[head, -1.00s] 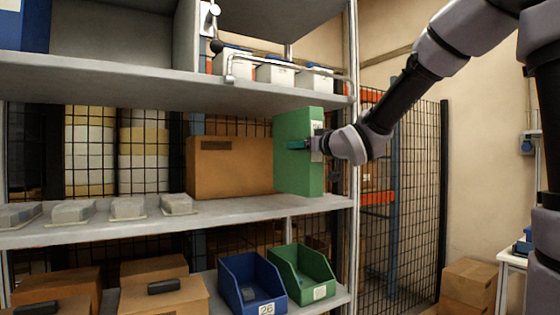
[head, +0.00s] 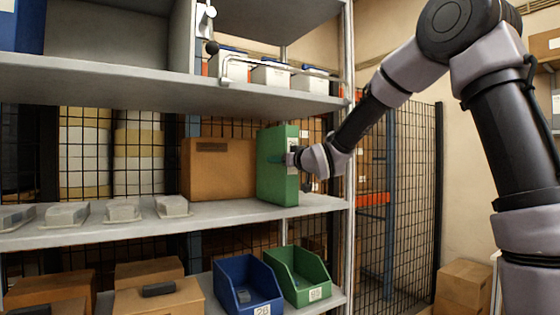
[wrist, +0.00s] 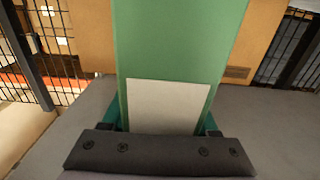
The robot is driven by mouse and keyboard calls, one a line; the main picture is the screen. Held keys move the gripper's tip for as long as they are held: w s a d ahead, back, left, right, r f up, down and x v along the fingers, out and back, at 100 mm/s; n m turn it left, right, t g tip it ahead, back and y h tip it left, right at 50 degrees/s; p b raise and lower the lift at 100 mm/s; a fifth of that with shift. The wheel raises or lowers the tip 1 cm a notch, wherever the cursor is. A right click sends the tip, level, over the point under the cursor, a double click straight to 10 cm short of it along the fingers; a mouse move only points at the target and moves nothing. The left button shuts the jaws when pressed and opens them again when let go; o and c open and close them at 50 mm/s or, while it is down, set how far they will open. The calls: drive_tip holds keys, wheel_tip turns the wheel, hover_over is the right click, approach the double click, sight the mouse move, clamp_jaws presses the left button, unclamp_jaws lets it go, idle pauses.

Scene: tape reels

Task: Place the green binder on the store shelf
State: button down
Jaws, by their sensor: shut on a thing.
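The green binder (head: 277,165) stands upright at the right end of the middle shelf (head: 110,234), beside a brown cardboard box (head: 218,168). Its base looks at or just above the shelf surface; I cannot tell whether it touches. My gripper (head: 290,160) is shut on the binder's spine from the right. In the wrist view the binder (wrist: 180,45) fills the middle, with a pale label (wrist: 167,105) on its spine. My gripper (wrist: 165,135) shows at the bottom with fingers on both sides of the spine.
Several grey pieces on pale bases (head: 122,210) sit along the shelf's left part. The upper shelf (head: 130,78) is above. A blue bin (head: 246,284) and a green bin (head: 297,276) stand below. A metal upright (head: 349,150) is close to my arm.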

drive_tip(key=shift+c, duration=0.8)
unclamp_jaws()
drive_tip(key=shift+f, duration=0.2)
drive_tip(key=shift+r, duration=0.15)
